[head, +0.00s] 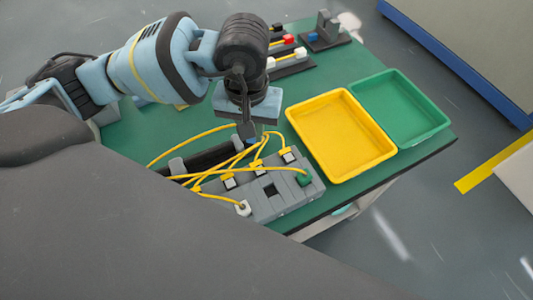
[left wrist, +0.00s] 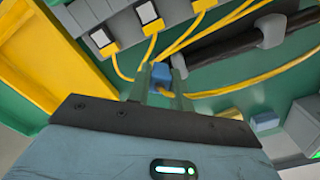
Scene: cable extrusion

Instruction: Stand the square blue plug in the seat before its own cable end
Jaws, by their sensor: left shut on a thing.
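My left gripper (head: 247,135) is above the back edge of the grey seat block (head: 285,202), fingers pointing down. In the left wrist view it is shut on a small blue plug (left wrist: 161,73), held between the two fingertips. A yellow cable passes close to the plug; whether it joins the plug is not clear. The block has a dark square opening (head: 268,189) on its top. A green plug (head: 304,179) and a white plug (head: 243,208) stand on the block. My right gripper is not in view.
A yellow tray (head: 344,176) and a green tray (head: 443,119) stand empty on the right. A rack with red (head: 289,39) and white plugs is at the back, beside a dark fixture (head: 326,43). Yellow cables loop around the gripper. Green table shows between block and yellow tray.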

